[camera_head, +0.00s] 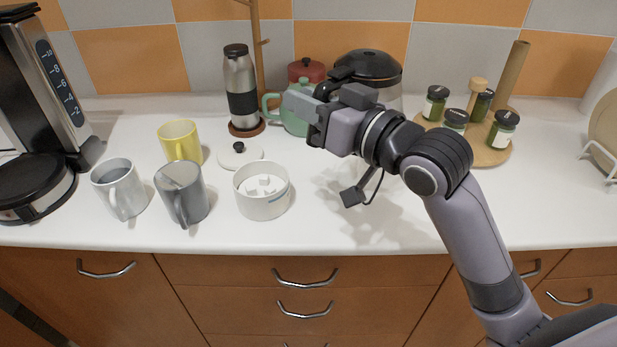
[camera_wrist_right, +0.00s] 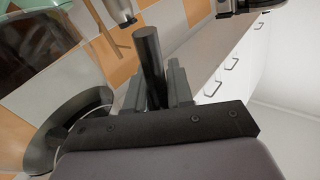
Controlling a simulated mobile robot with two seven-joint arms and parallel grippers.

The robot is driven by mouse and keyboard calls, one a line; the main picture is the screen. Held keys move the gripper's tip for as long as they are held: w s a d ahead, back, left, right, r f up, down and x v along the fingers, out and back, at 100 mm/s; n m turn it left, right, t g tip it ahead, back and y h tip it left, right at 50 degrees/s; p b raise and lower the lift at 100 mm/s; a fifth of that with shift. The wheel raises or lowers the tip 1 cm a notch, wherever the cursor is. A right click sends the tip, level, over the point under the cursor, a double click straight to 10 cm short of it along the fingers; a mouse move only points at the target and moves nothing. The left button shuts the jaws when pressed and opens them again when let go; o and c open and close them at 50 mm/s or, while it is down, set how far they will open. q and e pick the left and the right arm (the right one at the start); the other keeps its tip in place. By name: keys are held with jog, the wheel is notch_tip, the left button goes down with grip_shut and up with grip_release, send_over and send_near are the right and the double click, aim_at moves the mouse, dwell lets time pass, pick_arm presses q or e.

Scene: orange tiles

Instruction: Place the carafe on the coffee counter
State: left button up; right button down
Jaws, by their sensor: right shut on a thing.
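The carafe (camera_head: 378,66), with a black lid and a clear glass body, is at the back of the white counter (camera_head: 330,222). My right gripper (camera_head: 325,94) is in front of it and shut on its black handle. In the right wrist view the handle (camera_wrist_right: 149,55) stands between the two fingers, with the carafe's glass body (camera_wrist_right: 35,45) at the left. The carafe's lower part is hidden behind my gripper and arm in the head view, so I cannot tell whether it touches the counter. My left gripper is not in view.
A coffee machine (camera_head: 42,95) stands at the left. Mugs, a white sugar bowl (camera_head: 263,199), its lid (camera_head: 240,156), a steel bottle (camera_head: 239,85) and a green teapot (camera_head: 294,121) stand nearby. A jar rack (camera_head: 480,150) is at the right. The front right counter is clear.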

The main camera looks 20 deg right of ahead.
notch_tip(320, 180, down, 13)
jog(key=b, duration=0.1)
jog(key=shift+b, duration=0.3)
jog(key=c, duration=1.4)
grip_release()
jog(key=shift+f, duration=0.25)
jog(key=o, duration=0.4)
jog(key=shift+r, duration=0.25)
jog(key=shift+s+d+f, duration=0.1)
jog(key=shift+s+d, duration=0.05)
jog(key=shift+s, duration=0.1)
jog(key=b+v, duration=0.1)
jog(key=v, duration=1)
jog(key=shift+s, duration=0.2)
